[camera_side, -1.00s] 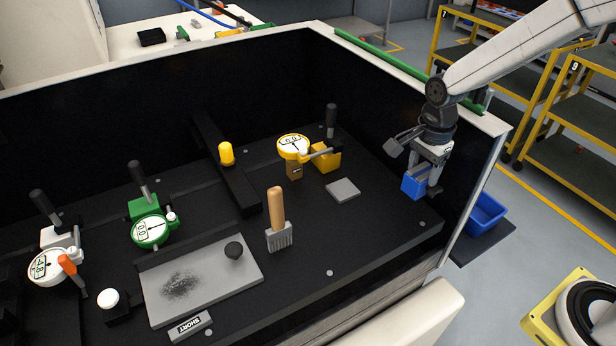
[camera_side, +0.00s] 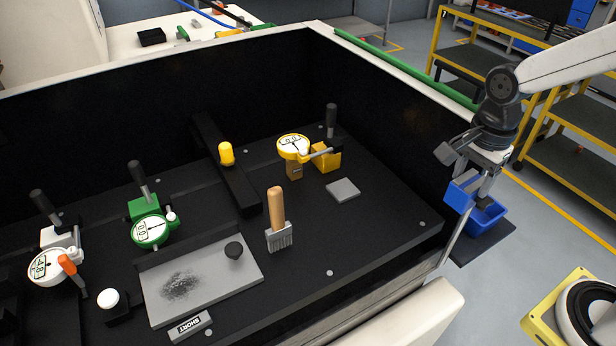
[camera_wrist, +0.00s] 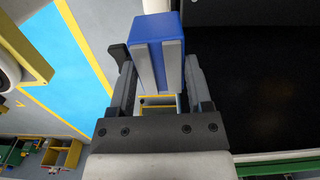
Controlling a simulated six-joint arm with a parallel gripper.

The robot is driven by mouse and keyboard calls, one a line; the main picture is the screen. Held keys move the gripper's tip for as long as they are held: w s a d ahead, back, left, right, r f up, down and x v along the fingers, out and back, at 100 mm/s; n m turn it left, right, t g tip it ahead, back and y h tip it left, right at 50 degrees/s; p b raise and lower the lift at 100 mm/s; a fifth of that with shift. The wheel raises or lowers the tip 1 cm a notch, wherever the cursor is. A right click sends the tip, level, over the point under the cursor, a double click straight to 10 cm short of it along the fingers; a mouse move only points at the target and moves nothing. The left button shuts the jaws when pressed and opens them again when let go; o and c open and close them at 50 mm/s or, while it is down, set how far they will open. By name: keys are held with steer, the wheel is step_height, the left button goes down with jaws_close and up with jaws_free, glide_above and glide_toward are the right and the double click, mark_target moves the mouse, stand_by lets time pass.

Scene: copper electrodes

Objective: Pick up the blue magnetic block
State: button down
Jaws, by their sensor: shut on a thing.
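The blue magnetic block (camera_side: 459,196) is held up in my gripper (camera_side: 470,188) at the right side of the side view. It is above the right wall of the black-lined enclosure and overlaps the blue bin behind it in the picture. In the wrist view the blue block (camera_wrist: 154,30) sits at the fingertips of my gripper (camera_wrist: 158,68), with the grey fingers shut on it. The side view hides part of the block behind the fingers.
A blue bin (camera_side: 488,217) stands on a dark mat outside the right wall. The enclosure holds dial gauges (camera_side: 293,148), a brush (camera_side: 278,238), a grey plate (camera_side: 205,290) and a small grey square (camera_side: 343,190). Yellow shelving (camera_side: 570,125) stands at the right.

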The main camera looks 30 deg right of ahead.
steer(key=shift+s+r, duration=0.15)
steer(key=shift+s, duration=0.1)
steer(key=shift+a, duration=0.15)
stand_by(0.5)
